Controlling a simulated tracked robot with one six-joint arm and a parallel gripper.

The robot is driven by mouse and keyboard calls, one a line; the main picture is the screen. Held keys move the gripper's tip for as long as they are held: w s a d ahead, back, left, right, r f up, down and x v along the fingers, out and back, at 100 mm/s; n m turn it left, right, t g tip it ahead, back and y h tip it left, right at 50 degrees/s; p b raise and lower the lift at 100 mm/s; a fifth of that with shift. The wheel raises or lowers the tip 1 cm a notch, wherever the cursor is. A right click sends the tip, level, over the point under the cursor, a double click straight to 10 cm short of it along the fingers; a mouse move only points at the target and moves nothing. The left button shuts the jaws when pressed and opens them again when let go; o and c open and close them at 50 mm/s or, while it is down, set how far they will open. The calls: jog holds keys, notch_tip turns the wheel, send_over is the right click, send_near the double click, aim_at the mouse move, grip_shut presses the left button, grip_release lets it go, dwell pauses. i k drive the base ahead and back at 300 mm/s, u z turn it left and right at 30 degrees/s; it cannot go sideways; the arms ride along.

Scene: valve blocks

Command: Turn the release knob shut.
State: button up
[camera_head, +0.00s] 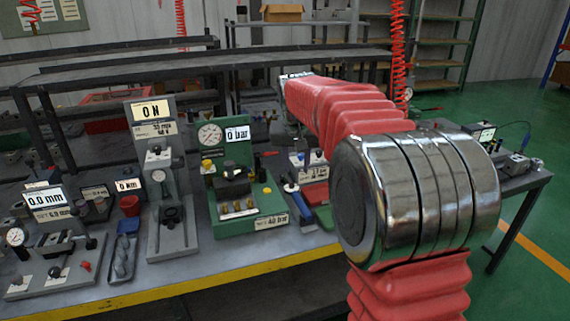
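A green valve station (226,140) stands in the middle of the bench. Its upright panel carries a round dial gauge (210,135) and a display (237,134) reading 0 bar. A dark block (232,182) sits on its green base, with several brass fittings along the front and a label below that seems to read 40 bar. A yellow knob (207,165) is at the block's left. Which part is the release knob, and whether it is open, I cannot tell. My red-sleeved arm crosses the right half of the picture; my gripper does not show.
The yellow bench edge (200,287) runs along the front.

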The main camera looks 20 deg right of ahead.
aim_at(207, 164)
jog(key=k, duration=1.35)
jog(key=u, duration=0.1)
jog(key=i, duration=0.5)
jog(key=u, duration=0.9)
jog(key=i, duration=1.55)
jog(key=z, duration=0.5)
jog(key=i, duration=0.5)
jog(key=z, duration=0.5)
